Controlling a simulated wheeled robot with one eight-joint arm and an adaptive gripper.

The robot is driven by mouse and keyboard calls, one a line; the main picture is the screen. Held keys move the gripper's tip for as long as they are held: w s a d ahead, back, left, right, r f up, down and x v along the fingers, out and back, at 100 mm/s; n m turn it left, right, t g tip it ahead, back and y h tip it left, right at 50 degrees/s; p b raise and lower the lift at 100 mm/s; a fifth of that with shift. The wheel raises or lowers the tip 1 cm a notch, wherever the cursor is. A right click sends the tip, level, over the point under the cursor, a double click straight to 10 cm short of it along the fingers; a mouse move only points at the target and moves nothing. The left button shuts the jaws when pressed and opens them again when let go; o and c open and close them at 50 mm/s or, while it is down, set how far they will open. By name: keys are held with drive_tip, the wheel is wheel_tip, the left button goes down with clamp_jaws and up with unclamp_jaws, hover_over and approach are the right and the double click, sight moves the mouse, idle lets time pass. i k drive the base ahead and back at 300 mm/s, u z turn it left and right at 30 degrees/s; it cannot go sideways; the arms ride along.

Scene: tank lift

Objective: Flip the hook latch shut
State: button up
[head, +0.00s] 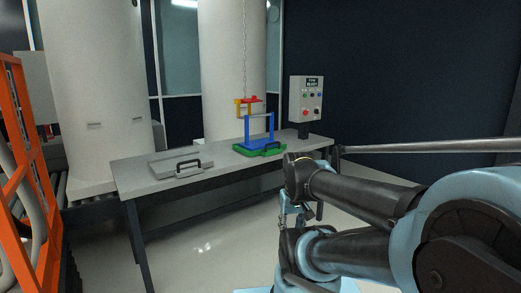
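A yellow hook (240,109) with a red part (249,99) hangs on a chain (245,50) above the table. It is at the top of a blue frame (271,128), which stands on a green base (272,150). The red part looks like the latch, but whether it is open or shut is too small to tell. My gripper (291,222) hangs low in front of the table, apart from the hook and to its lower right. Its fingers are small and partly hidden by my arm, so their opening does not show.
The grey table (225,160) carries a grey lid with a black handle (180,168) at left. A control box (306,99) with coloured buttons stands at the table's right end. An orange frame (22,170) is at far left. Large white tanks (92,90) stand behind.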

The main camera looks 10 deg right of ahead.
sight(253, 99)
drive_tip(key=u, duration=0.55)
drive_tip(key=k, duration=1.3)
drive_tip(key=u, duration=0.45)
drive_tip(key=i, duration=2.05)
drive_tip(key=z, duration=1)
drive_tip(key=i, duration=1)
drive_tip(key=z, duration=0.95)
drive_tip(key=i, duration=0.55)
drive_tip(key=z, duration=0.3)
